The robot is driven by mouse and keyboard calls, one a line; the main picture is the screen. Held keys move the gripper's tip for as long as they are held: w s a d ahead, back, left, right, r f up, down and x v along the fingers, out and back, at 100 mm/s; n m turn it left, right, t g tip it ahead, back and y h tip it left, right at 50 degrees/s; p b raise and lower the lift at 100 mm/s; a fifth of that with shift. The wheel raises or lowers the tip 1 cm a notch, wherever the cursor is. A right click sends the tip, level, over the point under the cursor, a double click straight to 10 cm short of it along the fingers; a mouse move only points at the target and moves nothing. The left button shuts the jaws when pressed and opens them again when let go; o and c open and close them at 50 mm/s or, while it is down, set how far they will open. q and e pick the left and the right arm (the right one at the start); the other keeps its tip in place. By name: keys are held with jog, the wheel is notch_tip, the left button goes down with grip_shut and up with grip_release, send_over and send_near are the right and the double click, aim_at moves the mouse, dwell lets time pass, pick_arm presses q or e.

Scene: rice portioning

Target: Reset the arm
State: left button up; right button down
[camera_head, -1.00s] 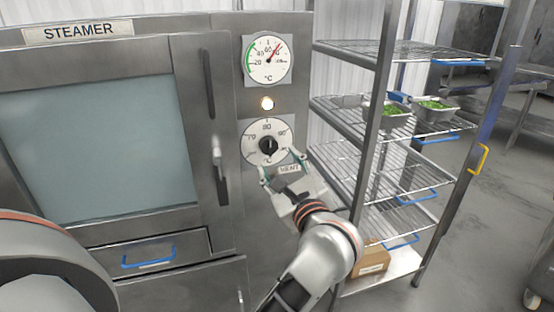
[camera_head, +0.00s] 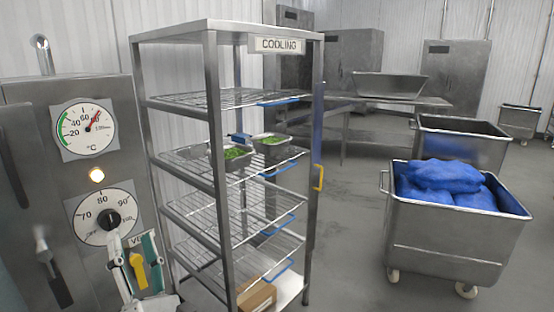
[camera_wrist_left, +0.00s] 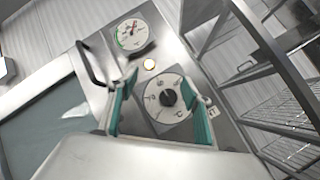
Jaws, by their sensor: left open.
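My left gripper (camera_head: 132,242) is at the lower left of the head view, in front of the steamer panel just below the dial. Its two green-lined fingers are apart, with nothing held between them. A yellow lever-like piece (camera_head: 138,270) shows between the fingers; I cannot tell whether it touches them. In the left wrist view, the open gripper (camera_wrist_left: 167,90) frames the dial knob (camera_wrist_left: 168,98) from a distance. My right gripper is not in view.
The cooling rack (camera_head: 219,190) stands right of the steamer, close to my left gripper, with two pans of green food (camera_head: 236,152) on a shelf. A metal cart (camera_head: 450,240) holding blue bags (camera_head: 445,180) stands at right. Open floor lies between rack and cart.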

pick_arm(q)
jog(key=s+d+f+m+g+h, duration=0.1)
jog(key=d+f+m+h, duration=0.3)
jog(key=f+m+h, duration=0.35)
jog(key=s+d+f+m+h, duration=0.1)
jog(key=d+f+m+h, duration=0.35)
jog(key=f+m, duration=0.55)
jog(key=s+d+f+m+g+h, duration=0.1)
jog(key=s+d+f+m+h, duration=0.15)
jog(key=f+m+h, duration=0.65)
jog(key=s+a+f+m+g+y, duration=0.1)
jog(key=s+f+m+g, duration=0.3)
jog(key=f, duration=0.5)
jog(key=s+a+f+m+g+y, duration=0.2)
jog(key=s+f+m+g+y, duration=0.1)
jog(key=s+f+m, duration=0.4)
notch_tip(320, 180, down, 3)
jog(key=shift+s+a+f+g, duration=0.2)
jog(key=shift+s+a+g, duration=0.05)
jog(key=shift+s+g, duration=0.4)
jog(key=c, duration=0.5)
jog(key=shift+c, duration=0.6)
